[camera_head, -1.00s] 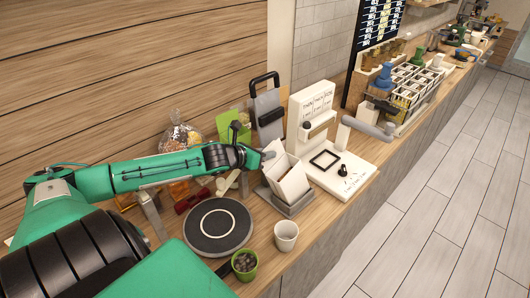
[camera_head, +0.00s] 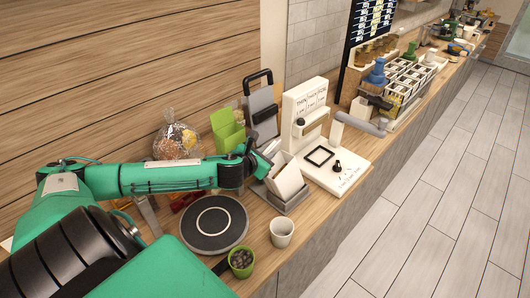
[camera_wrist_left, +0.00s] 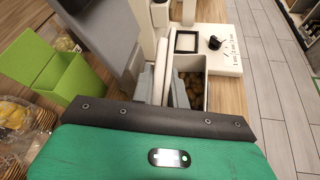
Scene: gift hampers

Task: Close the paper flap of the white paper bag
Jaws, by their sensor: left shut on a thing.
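The white paper bag (camera_head: 289,182) stands upright on a grey stand at the counter's edge. In the left wrist view its mouth is open, and several small brown round items show inside the bag (camera_wrist_left: 205,82). Its paper flap (camera_wrist_left: 162,70) stands up along the left side of the mouth in that view. My left gripper (camera_head: 267,162) is at the top of the bag on the wall side. Its grey fingers (camera_wrist_left: 161,90) are on either side of the flap and shut on it. The fingertips are partly hidden by the wrist housing. My right gripper is not in view.
A round dark turntable (camera_head: 215,222), a white cup (camera_head: 282,232) and a small green pot (camera_head: 241,263) are nearer.

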